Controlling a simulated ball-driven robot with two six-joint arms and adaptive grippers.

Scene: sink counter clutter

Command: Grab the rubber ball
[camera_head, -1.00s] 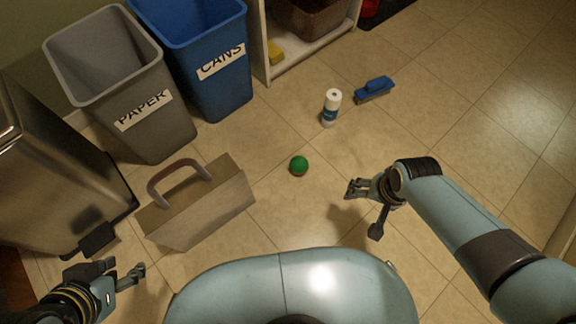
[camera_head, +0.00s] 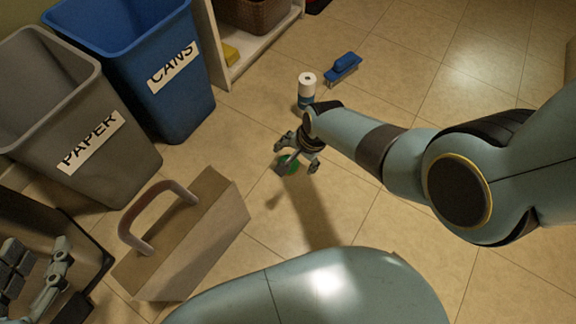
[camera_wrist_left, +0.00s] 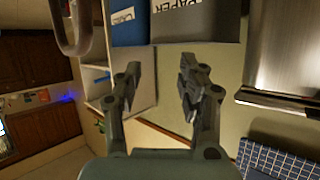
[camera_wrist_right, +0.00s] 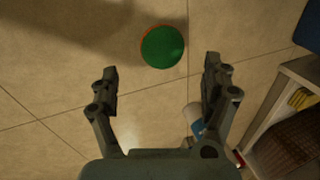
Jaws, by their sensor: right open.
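The rubber ball is green with an orange-brown part. In the head view the ball (camera_head: 291,166) is partly hidden behind my right gripper (camera_head: 297,162). In the right wrist view the ball (camera_wrist_right: 163,46) lies on the tiled floor beyond my fingertips, between the lines of the two fingers. My right gripper (camera_wrist_right: 162,78) is open and empty, with a gap between it and the ball. My left gripper (camera_head: 35,275) is at the lower left edge of the head view, far from the ball. In the left wrist view my left gripper (camera_wrist_left: 160,82) is open with nothing between its fingers.
A toolbox-like box with a handle (camera_head: 200,240) stands left of the ball. Paper (camera_head: 120,165) and cans (camera_head: 180,105) bins stand behind it. A white bottle or roll (camera_head: 306,85) and a blue brush (camera_head: 343,68) are beyond my right gripper. Floor at right is clear.

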